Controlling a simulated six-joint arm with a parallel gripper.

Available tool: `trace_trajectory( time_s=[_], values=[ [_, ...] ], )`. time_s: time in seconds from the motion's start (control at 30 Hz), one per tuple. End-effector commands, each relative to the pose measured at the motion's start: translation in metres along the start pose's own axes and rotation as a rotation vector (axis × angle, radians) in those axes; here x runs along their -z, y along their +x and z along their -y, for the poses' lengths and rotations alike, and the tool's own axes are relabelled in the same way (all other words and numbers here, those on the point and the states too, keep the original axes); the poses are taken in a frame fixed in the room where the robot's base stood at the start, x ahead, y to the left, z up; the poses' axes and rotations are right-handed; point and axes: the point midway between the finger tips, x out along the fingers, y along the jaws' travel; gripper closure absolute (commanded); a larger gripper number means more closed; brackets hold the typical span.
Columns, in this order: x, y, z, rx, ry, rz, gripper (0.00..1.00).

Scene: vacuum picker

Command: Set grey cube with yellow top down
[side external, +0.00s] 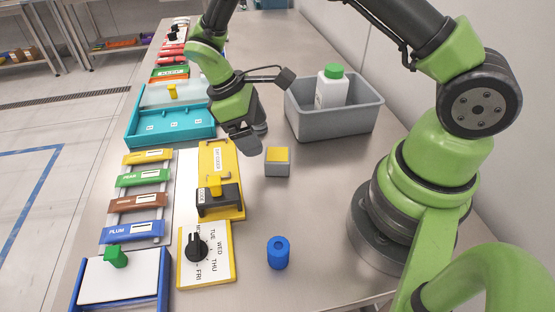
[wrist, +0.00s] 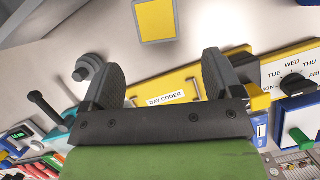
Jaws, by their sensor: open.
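The grey cube with the yellow top (side external: 277,162) stands upright on the metal table, right of the yellow day coder board. In the wrist view the cube (wrist: 156,20) shows at the top, beyond my fingertips, with its yellow face toward the camera. My gripper (side external: 250,132) is open and empty, up and left of the cube in the side view. In the wrist view its two fingers (wrist: 162,68) stand wide apart with nothing between them. The cube is apart from both fingers.
The yellow day coder board (side external: 231,165) lies left of the cube. A grey bin (side external: 345,122) holding a white bottle with a green cap (side external: 332,88) stands behind right. A blue cylinder (side external: 278,253) stands in front. A teal tray (side external: 150,138) is at left. Bare table surrounds the cube.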

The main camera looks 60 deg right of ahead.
Motion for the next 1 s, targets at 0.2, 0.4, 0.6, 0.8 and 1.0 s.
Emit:
trace_trajectory(
  time_s=[0.2, 0.4, 0.6, 0.8, 1.0],
  values=[
    [-0.001, 0.026, 0.0, 0.003, 0.003, 0.001, 0.15],
    [-0.009, 0.048, -0.001, 0.004, 0.003, 0.004, 0.15],
    [-0.012, 0.075, -0.001, 0.004, 0.002, 0.0, 0.15],
    [-0.011, 0.079, -0.001, 0.002, 0.004, -0.004, 0.15],
    [-0.011, 0.079, -0.001, 0.002, 0.004, -0.004, 0.4]
  ],
)
